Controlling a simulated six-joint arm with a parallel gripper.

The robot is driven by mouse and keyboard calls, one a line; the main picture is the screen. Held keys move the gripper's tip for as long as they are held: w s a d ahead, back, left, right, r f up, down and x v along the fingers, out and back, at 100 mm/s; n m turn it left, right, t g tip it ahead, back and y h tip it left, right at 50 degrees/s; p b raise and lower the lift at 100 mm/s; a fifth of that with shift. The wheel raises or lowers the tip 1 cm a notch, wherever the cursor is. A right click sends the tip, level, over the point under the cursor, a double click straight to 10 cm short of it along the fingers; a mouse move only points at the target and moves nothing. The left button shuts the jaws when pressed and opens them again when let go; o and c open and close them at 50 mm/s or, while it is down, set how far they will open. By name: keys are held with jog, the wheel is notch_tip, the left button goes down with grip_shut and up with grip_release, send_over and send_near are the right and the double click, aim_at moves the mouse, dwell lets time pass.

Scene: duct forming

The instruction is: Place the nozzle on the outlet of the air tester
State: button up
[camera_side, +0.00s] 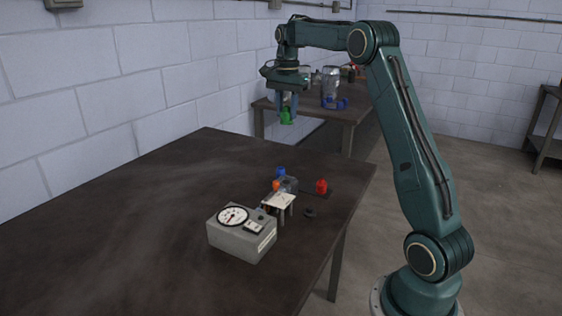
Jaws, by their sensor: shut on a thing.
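My gripper (287,108) is in the upper middle of the side view, pointing down and shut on a green piece (286,117), which looks like the nozzle. It holds the piece well above the far part of the dark table. The air tester (241,233) is a grey box with a round white dial and a small panel, standing on the near part of the table. My gripper is far from it. The tester's outlet cannot be made out for certain; a small white plate on legs (279,202) stands right beside the box.
A blue piece (281,172), an orange piece (276,185) and a red piece (321,186) stand behind the tester. A small dark disc (310,212) lies near the table's right edge. The left of the table (120,220) is clear. A second table (310,112) with glassware stands behind.

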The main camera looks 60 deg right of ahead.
notch_tip(320, 180, down, 16)
jog(key=shift+r, duration=0.1)
dwell(0.5)
jog(key=shift+f, duration=2.1)
jog(key=shift+f, duration=0.1)
jog(key=o, duration=0.9)
jog(key=shift+o, duration=0.2)
notch_tip(320, 180, up, 12)
